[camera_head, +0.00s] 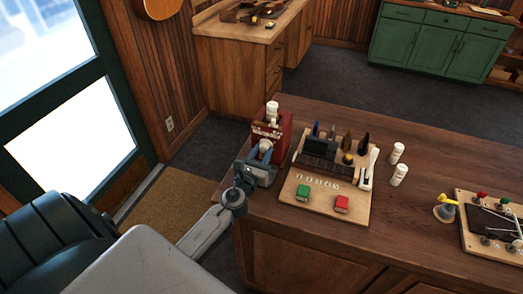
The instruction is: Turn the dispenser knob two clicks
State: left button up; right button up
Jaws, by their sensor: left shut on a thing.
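The red dispenser (284,131) stands at the left end of the wooden counter, with a white cylinder (272,111) on its top. A pale round knob (265,146) shows on its front. My right gripper is not in view.
Another board (485,256) sits at far right. The counter's middle front is clear.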

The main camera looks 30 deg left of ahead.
pick_arm(q)
jog(key=shift+w+r+m, duration=0.1)
jog(key=shift+r+m, duration=0.3)
jog(key=shift+m, duration=0.1)
jog(key=o, duration=0.9)
jog(key=shift+o, duration=0.3)
jog(key=shift+w+f, duration=0.2)
jog(key=shift+f, duration=0.15)
jog(key=b+v, duration=0.3)
jog(key=v, duration=0.6)
jog(key=shift+s+f, duration=0.15)
jog(key=shift+s, duration=0.2)
jog(key=shift+s+d, duration=0.15)
jog(key=shift+s, duration=0.4)
